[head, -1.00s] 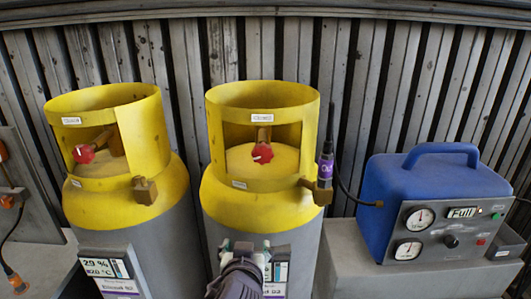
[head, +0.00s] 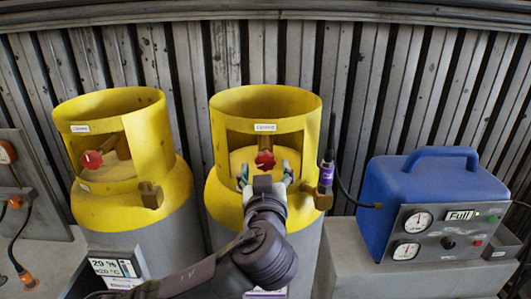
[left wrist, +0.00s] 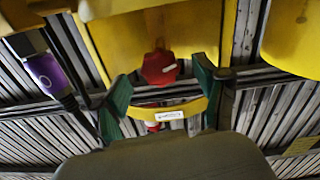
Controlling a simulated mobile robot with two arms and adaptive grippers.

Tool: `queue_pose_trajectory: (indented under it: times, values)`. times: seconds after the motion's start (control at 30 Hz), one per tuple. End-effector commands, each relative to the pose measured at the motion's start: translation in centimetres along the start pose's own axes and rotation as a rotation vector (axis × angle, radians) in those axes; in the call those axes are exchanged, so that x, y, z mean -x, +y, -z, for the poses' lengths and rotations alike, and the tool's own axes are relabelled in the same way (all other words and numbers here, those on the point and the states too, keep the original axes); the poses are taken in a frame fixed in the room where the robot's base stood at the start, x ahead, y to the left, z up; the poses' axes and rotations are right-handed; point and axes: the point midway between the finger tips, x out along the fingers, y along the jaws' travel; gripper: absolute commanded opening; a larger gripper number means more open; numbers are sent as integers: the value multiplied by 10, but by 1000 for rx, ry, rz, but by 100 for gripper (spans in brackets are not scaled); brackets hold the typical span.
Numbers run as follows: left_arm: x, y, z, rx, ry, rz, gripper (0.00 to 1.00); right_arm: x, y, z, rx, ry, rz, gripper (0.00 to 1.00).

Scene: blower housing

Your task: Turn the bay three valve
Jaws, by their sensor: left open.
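Two grey cylinders with yellow collars stand against the wall, each with a red valve knob inside its collar opening. One red knob (head: 92,160) is on the left cylinder. The other red knob (head: 265,160) is on the middle cylinder and shows between my fingers in the left wrist view (left wrist: 160,68). I cannot read a bay number on either. My left gripper (head: 265,173) is open in front of the middle cylinder's collar opening, its fingertips apart on both sides just below the knob. It does not grip the knob. My right gripper is not in view.
A purple-banded probe (head: 326,173) stands at the right of the middle cylinder, close to my left gripper. A blue machine (head: 430,190) with gauges sits on a grey block at right. The yellow collar rims (head: 265,100) surround the knobs.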

Motion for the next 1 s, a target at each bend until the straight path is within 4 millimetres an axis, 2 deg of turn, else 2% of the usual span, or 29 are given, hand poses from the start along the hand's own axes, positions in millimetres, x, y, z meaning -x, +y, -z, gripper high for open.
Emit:
queue_pose_trajectory:
  times: [0.1,0.23,0.6,0.9,0.97,1.0]
  values:
    - [-19,0,3,-2,0,2,72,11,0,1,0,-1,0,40]
    - [-31,0,1,-1,0,2,72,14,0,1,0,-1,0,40]
    - [-36,0,-1,1,-1,0,72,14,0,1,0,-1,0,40]
    - [-35,0,-1,1,-1,0,22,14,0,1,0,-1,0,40]
    - [-35,0,-1,1,-1,0,12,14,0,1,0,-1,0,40]
    - [-35,0,-1,0,-1,0,12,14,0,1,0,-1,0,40]
